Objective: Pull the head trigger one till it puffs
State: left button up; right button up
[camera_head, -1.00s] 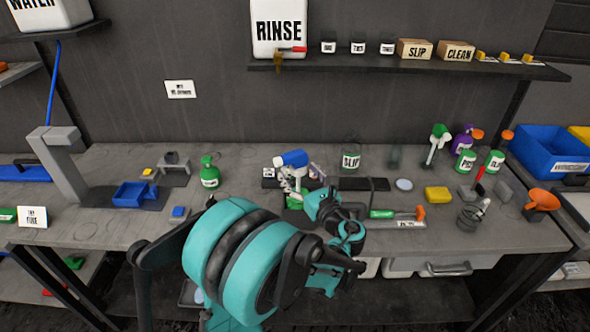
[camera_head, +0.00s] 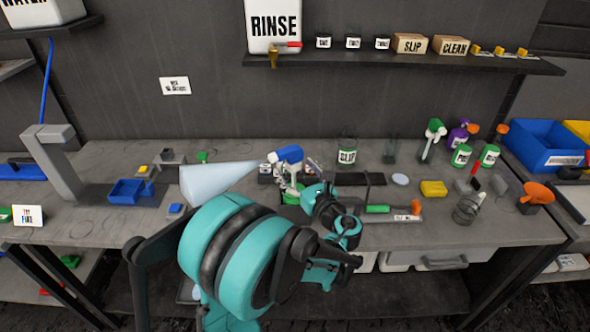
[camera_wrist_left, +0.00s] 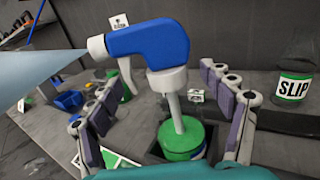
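The trigger head (camera_head: 287,155), blue with a white nozzle, stands upright on the bench. My right gripper is not in view.
A green bottle (camera_head: 203,157) is mostly hidden behind the spray cone. A jar labelled SLIP (camera_head: 347,156) and a dark mat (camera_head: 361,179) lie to the right of the head. A grey post (camera_head: 58,170) and a blue tray (camera_head: 127,191) stand at the left.

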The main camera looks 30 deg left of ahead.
pick_arm(q)
jog(key=v, duration=1.2)
jog(key=s+a+f+n+g+h, duration=0.2)
jog(key=s+f+n+g+h, duration=0.1)
jog(key=s+f+n+h, duration=0.65)
jog(key=s+d+n+t+h, duration=0.1)
jog(key=s+d+n+h, duration=0.3)
jog(key=d+n, duration=0.5)
jog(key=n+h, duration=0.2)
jog(key=n, duration=0.3)
jog(key=shift+s+d+r+n, duration=0.35)
jog(key=shift+d+r, duration=0.05)
